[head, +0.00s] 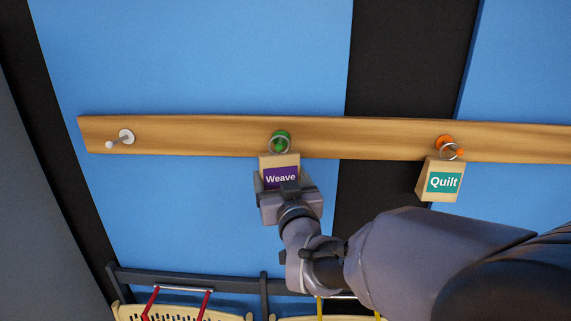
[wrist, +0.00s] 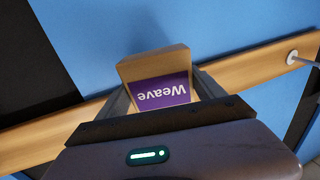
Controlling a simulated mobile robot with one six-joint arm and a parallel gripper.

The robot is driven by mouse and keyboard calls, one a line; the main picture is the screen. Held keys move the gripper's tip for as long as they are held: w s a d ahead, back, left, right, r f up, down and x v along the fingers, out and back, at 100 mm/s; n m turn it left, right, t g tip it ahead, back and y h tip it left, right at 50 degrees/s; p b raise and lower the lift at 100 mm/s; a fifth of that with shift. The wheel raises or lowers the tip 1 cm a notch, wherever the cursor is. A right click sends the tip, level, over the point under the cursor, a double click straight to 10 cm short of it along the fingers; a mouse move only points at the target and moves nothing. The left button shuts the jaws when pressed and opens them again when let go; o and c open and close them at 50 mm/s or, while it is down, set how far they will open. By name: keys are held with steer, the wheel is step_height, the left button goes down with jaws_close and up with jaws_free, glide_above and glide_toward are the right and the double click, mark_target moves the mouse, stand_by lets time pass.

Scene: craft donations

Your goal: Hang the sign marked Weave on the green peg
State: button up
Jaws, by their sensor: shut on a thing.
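The Weave sign (head: 280,161) is a small wooden block with a purple label and a metal ring at its top. My gripper (head: 284,190) is shut on its sides, just below the wooden rail. In the head view the ring overlaps the green peg (head: 280,135); I cannot tell whether the ring is around the peg or in front of it. In the wrist view the Weave sign (wrist: 155,66) sits between my gripper's fingers (wrist: 162,100), its label upside down. The green peg is hidden there.
The wooden rail (head: 200,136) also carries a bare white peg (head: 125,137) at left and an orange peg (head: 444,141) at right. The Quilt sign (head: 440,180) hangs at the orange peg. Baskets (head: 180,312) with red and yellow handles are below a dark bar (head: 230,281).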

steer(key=shift+w, duration=0.4)
steer(key=shift+w+f+b, duration=0.45)
steer(key=shift+f+b, duration=0.15)
steer(key=shift+b, duration=0.4)
steer(key=shift+w+b, duration=0.1)
steer(key=shift+b, duration=0.35)
steer(key=o, duration=1.3)
